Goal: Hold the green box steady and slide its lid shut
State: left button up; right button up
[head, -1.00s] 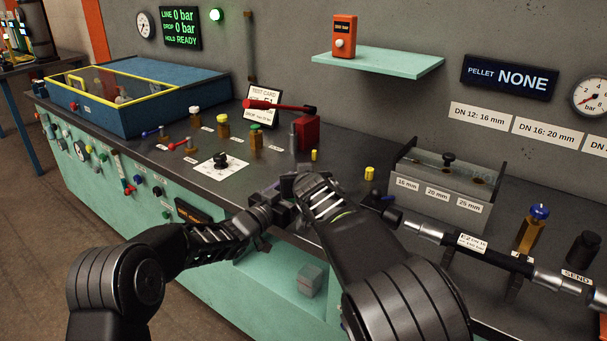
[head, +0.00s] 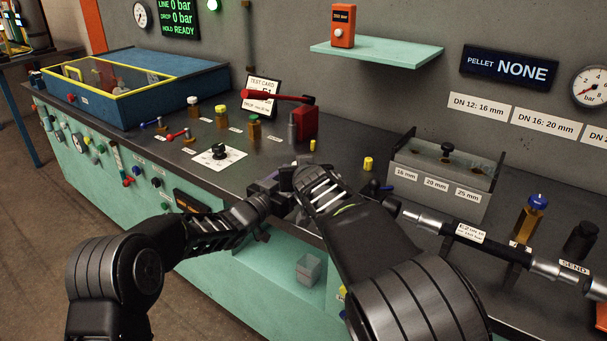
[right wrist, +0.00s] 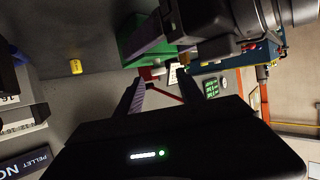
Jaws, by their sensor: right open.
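The green box (right wrist: 138,38) shows in part at the top of the right wrist view. A dark finger of my left gripper (right wrist: 160,38) lies across its side, and the other finger is not clear. In the head view the grippers and arms hide the box. My left gripper (head: 264,192) is at the bench's front edge, close beside my right gripper (head: 298,180). My right gripper is open, with its fingers (right wrist: 160,82) apart and nothing seen between them, near the box. I cannot make out the lid or how far it is shut.
A red lever press (head: 304,122) and a white card with a black knob (head: 219,155) stand behind the grippers. A grey slotted holder (head: 436,190) and a hose assembly (head: 470,234) are to the right. A small yellow cylinder (head: 368,164) stands on the bench.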

jog(key=v, duration=0.9)
pick_arm(q)
jog(key=o, duration=1.5)
jog(key=v, duration=1.2)
